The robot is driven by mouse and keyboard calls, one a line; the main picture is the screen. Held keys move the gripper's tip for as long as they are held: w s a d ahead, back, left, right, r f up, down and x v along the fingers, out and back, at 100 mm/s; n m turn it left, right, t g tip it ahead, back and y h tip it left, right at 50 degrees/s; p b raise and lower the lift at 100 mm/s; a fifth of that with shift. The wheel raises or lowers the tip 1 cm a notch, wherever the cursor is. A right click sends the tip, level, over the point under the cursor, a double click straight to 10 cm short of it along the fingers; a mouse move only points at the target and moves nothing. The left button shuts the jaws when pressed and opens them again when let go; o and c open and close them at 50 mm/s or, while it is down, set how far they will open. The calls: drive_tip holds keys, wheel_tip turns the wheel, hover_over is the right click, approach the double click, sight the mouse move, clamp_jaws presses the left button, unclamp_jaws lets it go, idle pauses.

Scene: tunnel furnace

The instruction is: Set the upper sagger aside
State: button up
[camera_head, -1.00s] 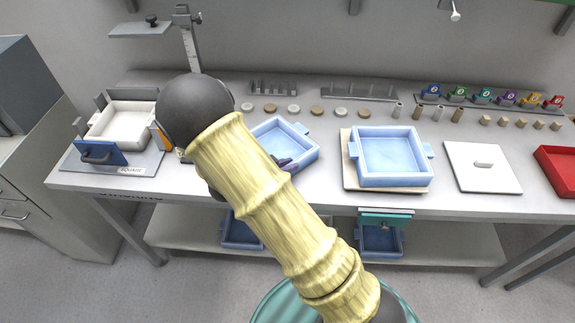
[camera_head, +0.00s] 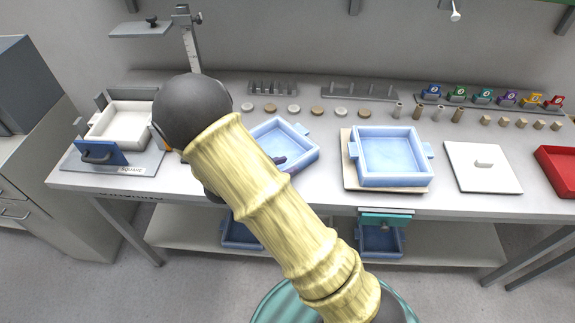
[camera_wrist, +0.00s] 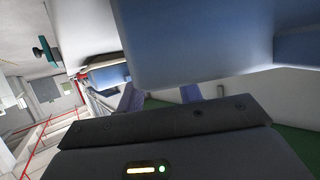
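A blue square sagger (camera_head: 304,153) with side lugs sits turned at an angle on the bench left of centre, partly hidden by my arm. A second blue sagger (camera_head: 390,158) stands on a pale board to its right. My gripper is mostly hidden behind my arm in the head view; a dark purple fingertip shows at the angled sagger's near side. In the wrist view, the two purple fingers of my gripper (camera_wrist: 160,96) stand apart with a gap between them. The blue sagger wall (camera_wrist: 205,45) fills the top, very close to them. Contact is unclear.
A pale board (camera_head: 351,180) lies under the right sagger. A white tray in a fixture (camera_head: 120,125) is at the left. Discs and small cylinders line the back.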

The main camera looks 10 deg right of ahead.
drive_tip(key=v, duration=1.1)
drive_tip(key=shift+s, duration=0.1)
drive_tip(key=shift+d, duration=0.1)
